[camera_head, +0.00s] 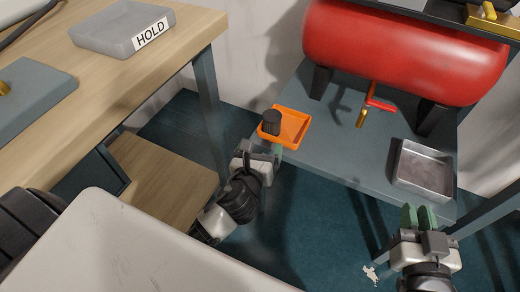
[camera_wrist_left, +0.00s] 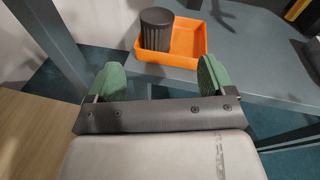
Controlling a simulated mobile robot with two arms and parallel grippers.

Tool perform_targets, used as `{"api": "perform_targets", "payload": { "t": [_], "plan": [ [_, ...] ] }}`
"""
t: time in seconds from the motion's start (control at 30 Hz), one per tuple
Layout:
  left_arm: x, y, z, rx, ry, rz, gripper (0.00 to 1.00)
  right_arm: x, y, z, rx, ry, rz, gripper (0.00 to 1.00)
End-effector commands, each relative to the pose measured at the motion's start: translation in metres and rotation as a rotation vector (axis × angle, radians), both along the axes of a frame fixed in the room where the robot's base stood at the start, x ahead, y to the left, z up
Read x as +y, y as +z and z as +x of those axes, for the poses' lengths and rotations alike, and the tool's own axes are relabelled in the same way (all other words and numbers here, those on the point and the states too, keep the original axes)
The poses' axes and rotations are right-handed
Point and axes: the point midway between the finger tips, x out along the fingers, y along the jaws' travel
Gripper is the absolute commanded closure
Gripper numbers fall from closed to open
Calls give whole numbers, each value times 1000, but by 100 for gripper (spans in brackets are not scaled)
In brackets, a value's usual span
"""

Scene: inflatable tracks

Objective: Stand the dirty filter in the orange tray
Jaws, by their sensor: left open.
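The dirty filter, a dark ribbed cylinder (camera_head: 271,122), stands upright at the left end of the orange tray (camera_head: 296,130). In the left wrist view the filter (camera_wrist_left: 156,30) shows its dark round top, and its base is inside the tray (camera_wrist_left: 190,55) by the left wall. My left gripper (camera_head: 268,154) is in front of the tray. Its green fingers are spread wide and empty in the left wrist view (camera_wrist_left: 161,82), apart from the filter. My right gripper (camera_head: 418,216) is at the lower right, near the grey metal tray; its green fingers are close together, with nothing visible between them.
The orange tray sits on a grey shelf (camera_head: 345,160) below a red tank (camera_head: 405,50). A red-handled brass valve (camera_head: 370,105) hangs under the tank. A metal tray (camera_head: 424,170) is at the shelf's right. A wooden bench (camera_head: 120,85) with a HOLD tray (camera_head: 110,35) is left.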

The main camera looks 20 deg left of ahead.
Motion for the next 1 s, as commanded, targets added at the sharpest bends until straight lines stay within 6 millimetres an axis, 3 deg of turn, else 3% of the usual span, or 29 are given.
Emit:
{"api": "perform_targets", "payload": {
  "t": [0.07, 0.27, 0.5, 0.6, 0.7, 0.8, 1.0],
  "plan": [
    [-4, 3, -7, -11, 8, -216, 17, 0, 0, 0, 1, 0, 0, 80],
    [-20, 22, -32, -30, 57, -1079, 17, 0, 0, 0, -1, 0, 0, 80],
    [-33, 60, -62, 6, 159, -2134, 17, 0, 0, 0, -2, 0, 0, 80],
    [-35, 75, -72, 43, 202, -2482, 17, 0, 0, 0, -2, 0, 0, 80],
    [-35, 87, -80, 79, 236, -2731, 17, 0, 0, 0, -3, 0, 1, 80],
    [-36, 93, -84, 106, 259, -2874, 17, 0, 0, 0, -3, 0, 1, 80],
    [-36, 96, -85, 119, 270, -2935, 17, 0, 1, 0, -3, 0, 1, 80]
  ]
}}
